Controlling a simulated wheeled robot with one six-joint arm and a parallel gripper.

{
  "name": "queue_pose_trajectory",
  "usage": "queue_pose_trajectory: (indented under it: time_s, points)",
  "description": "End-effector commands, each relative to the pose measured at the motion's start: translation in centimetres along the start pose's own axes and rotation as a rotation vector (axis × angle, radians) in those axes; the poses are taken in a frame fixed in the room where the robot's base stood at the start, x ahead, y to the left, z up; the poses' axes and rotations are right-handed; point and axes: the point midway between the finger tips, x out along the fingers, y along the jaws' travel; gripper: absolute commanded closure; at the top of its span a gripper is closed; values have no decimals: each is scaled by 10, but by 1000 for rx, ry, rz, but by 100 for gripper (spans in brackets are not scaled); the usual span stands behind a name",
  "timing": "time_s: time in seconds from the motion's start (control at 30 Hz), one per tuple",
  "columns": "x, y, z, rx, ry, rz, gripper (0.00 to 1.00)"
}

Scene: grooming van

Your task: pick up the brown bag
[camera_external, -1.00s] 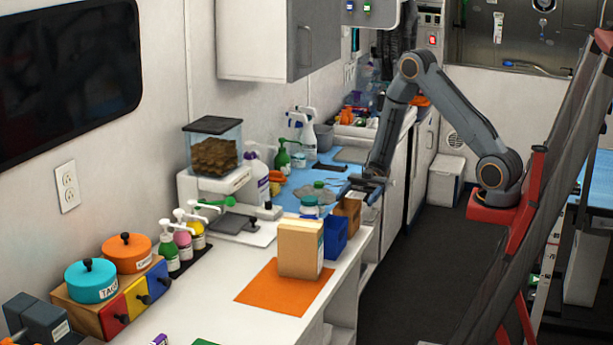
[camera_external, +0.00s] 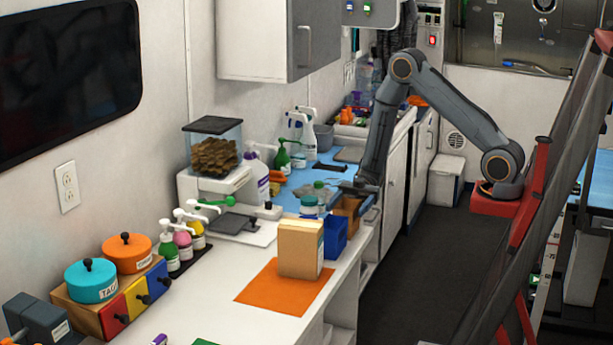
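A small brown bag or box (camera_external: 346,207) stands on the counter near its right edge, behind a blue container (camera_external: 335,236). My gripper (camera_external: 356,198) is pointed down over it, with one finger at its left top and the other along its right side. The fingers are apart with the brown item between them; I cannot tell whether they touch it. Its lower part is partly hidden by the blue container. A larger tan box (camera_external: 300,249) stands in front on an orange mat (camera_external: 262,294).
A white-lidded jar (camera_external: 309,206) stands close left of the brown item. The floor aisle (camera_external: 440,265) right of the counter is clear.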

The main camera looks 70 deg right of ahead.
Motion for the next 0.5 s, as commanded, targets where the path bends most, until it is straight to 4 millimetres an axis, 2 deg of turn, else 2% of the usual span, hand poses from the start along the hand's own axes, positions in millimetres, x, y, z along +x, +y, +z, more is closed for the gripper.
queue_pose_trajectory:
  time_s: [0.03, 0.3, 0.5]
  points:
    - [0, 0, 0, 0, 0, 0, 40]
    - [0, 0, 0, 0, 0, 0, 85]
    - [0, 0, 0, 0, 0, 0, 85]
